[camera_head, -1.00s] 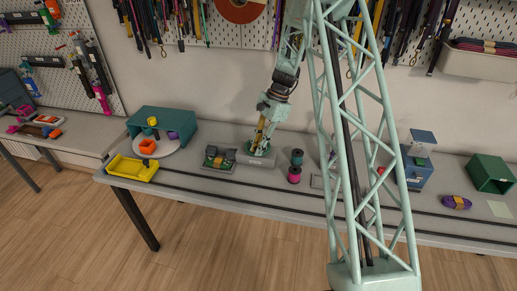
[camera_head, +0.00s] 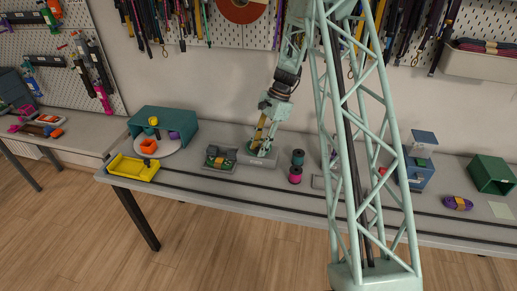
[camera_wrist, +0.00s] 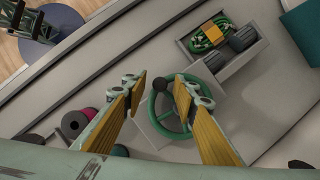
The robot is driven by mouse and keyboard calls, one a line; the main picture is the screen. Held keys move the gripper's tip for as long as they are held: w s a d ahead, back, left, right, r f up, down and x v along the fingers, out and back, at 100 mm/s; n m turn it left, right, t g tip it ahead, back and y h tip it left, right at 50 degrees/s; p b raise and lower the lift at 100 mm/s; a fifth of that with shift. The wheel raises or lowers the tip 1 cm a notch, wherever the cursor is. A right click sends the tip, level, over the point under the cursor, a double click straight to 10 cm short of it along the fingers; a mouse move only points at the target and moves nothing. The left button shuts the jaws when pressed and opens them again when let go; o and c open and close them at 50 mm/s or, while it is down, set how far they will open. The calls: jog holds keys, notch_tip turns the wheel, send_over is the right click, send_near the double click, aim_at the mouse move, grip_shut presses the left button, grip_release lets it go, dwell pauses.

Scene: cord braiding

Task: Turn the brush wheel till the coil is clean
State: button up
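The brush wheel, a green hand wheel (camera_wrist: 160,122) with a black knob (camera_wrist: 161,84), sits on a light grey block (camera_wrist: 150,138) in the wrist view. My gripper (camera_wrist: 162,84) is over the wheel, its two yellow-padded fingers spread on either side of the knob. I see gaps between the knob and both fingers. In the head view my gripper (camera_head: 261,150) points down at the block and hides most of the wheel. The green coil (camera_wrist: 210,36) with an orange band lies in a tray beside dark rollers (camera_wrist: 242,39); the coil also shows in the head view (camera_head: 217,161).
A dark spool (camera_head: 298,157) and a pink spool (camera_head: 295,175) stand right of the block. A yellow tray (camera_head: 133,168) and a teal shelter (camera_head: 163,122) over a round plate lie left. A blue box (camera_head: 417,175) stands right. The bench front strip is clear.

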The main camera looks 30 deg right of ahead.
jog(key=v, duration=1.1)
jog(key=shift+r, duration=0.2)
dwell(0.4)
jog(key=s+a+r+n+t+h+b, duration=0.15)
jog(key=s+a+r+n, duration=0.25)
jog(key=s+a+r, duration=0.75)
jog(key=s+a+r+n+h+b, duration=0.15)
jog(key=s+a+r+n, duration=0.55)
jog(key=r, duration=0.7)
jog(key=s+a+n+t+b, duration=0.1)
jog(key=s+a+n, duration=0.2)
jog(key=s, duration=1.2)
jog(key=s+a+n+t+h+b, duration=0.1)
jog(key=s+a+n+t, duration=0.1)
jog(key=s, duration=1.3)
jog(key=shift+s+a+r+n+h+b, duration=0.3)
jog(key=shift+s+a+r+n+b, duration=0.15)
jog(key=shift+a, duration=0.45)
jog(key=shift+w+r, duration=0.1)
